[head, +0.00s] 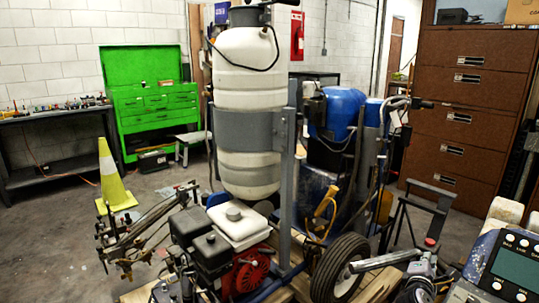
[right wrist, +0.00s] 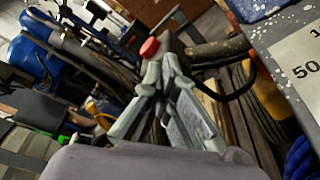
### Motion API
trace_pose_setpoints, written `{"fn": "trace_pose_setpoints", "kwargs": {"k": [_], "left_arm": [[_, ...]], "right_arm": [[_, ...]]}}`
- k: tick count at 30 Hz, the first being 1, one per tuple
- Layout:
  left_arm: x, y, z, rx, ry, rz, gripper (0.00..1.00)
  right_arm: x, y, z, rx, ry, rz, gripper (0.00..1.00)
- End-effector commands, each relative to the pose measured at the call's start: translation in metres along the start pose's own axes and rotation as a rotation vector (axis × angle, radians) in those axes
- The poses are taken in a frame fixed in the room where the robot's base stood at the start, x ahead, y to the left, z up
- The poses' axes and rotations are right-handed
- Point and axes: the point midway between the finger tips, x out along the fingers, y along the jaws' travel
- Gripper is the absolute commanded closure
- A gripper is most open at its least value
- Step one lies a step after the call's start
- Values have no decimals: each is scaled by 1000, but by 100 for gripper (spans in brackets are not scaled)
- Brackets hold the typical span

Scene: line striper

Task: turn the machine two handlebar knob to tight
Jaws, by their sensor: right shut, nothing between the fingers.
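A small red knob (head: 430,242) sits low on the right in the head view, by a dark tubular frame (head: 408,205). In the right wrist view the red knob (right wrist: 149,48) is just beyond my fingertips. My right gripper (head: 427,256) is small and partly lost among dark parts in the head view. In the right wrist view my right gripper (right wrist: 160,62) has its fingers together and holds nothing. The tips are very close to the knob; I cannot tell whether they touch it. Whether the knob is tight cannot be seen. My left gripper is not in view.
A striper with a white tank (head: 248,95) and black wheel (head: 340,268) fills the middle. A blue-tanked machine (head: 340,112) stands behind it. A paint-speckled machine with a control panel (head: 515,265) is close at lower right. Brown drawers (head: 465,120) stand behind.

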Motion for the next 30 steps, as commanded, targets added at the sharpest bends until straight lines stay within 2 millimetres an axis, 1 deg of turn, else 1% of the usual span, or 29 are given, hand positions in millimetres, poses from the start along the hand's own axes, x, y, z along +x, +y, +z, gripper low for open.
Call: {"fn": "trace_pose_setpoints", "kwargs": {"k": [1,13,20,30], "left_arm": [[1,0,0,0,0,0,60],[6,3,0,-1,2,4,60],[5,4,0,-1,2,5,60],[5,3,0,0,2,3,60]], "right_arm": [[2,3,3,2,-5,7,100],[3,2,-1,2,-5,7,100],[2,0,-1,1,-4,7,100],[2,-13,0,-1,-4,-1,100]]}}
